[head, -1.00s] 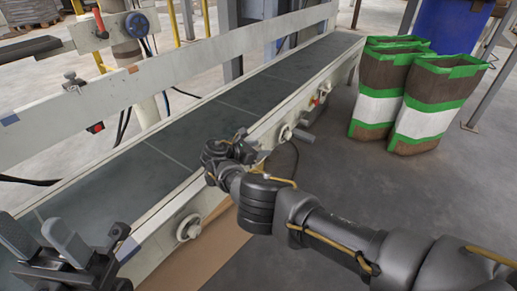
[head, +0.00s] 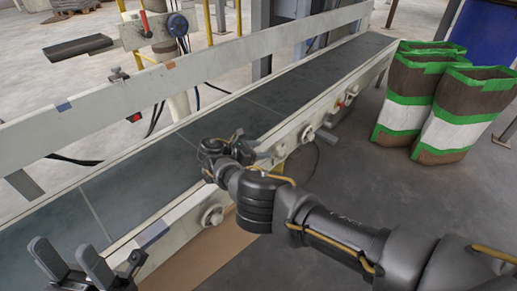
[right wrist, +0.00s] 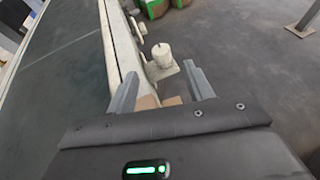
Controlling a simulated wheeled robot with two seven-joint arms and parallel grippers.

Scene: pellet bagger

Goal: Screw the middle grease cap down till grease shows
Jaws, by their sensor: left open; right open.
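My right gripper (head: 250,150) is open beside the conveyor's near side rail. In the right wrist view its two fingers (right wrist: 162,92) are apart with nothing between them. A pale cylindrical cap (right wrist: 162,54) stands upright on a small bracket beyond the fingertips, apart from them. A smaller pale fitting (right wrist: 141,28) is farther along the rail. In the head view, a round pale fitting (head: 212,216) shows nearer me and another (head: 307,134) farther off. I cannot tell for certain which is the middle cap, and no grease is discernible. My left gripper (head: 68,260) is open and empty at lower left.
The conveyor belt (head: 130,180) is empty, with a raised far guard rail (head: 200,75). Brown, green and white bags (head: 460,112) stand on the floor at right. The floor between bags and conveyor is clear.

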